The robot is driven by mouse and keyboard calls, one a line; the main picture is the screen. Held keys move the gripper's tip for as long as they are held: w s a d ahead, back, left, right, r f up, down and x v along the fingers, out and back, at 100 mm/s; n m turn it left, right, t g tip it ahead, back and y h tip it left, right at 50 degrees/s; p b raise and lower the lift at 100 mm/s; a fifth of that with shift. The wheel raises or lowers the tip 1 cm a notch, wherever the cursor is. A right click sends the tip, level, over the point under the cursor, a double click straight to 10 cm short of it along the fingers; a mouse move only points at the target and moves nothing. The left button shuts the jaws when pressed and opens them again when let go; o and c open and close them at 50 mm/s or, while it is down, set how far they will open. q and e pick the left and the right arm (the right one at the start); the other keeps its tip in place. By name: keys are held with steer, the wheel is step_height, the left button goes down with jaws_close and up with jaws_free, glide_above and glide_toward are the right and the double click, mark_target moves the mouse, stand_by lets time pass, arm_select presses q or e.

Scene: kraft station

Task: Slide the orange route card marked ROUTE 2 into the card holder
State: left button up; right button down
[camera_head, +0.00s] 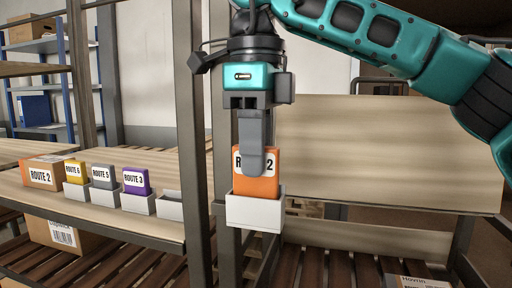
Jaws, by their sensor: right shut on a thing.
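The orange ROUTE 2 card (268,188) is upright in my right gripper (253,165). The gripper's grey finger covers the middle of its label, so only "R" and "2" show. My right gripper points down and is shut on the card's upper part. A white card holder (254,212) is directly below, in front of a dark upright. The card's lower edge is hidden behind the holder's front wall, so the card appears partly inside it; how deep I cannot tell. My left gripper is not in view.
On the left shelf, an orange-brown ROUTE 2 box (41,173) stands beside yellow (74,172), grey (103,177) and purple (136,182) route cards in white holders. An empty white holder (170,206) is at the row's right end. Dark uprights (193,130) stand close left of my gripper.

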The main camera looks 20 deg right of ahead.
steer(key=shift+f, duration=0.1)
stand_by(0.3)
steer(key=c, duration=0.9)
jaws_free()
step_height(320, 180, up, 11)
steer(key=p, duration=0.4)
steer(key=shift+f, duration=0.2)
steer(key=shift+r, duration=1.15)
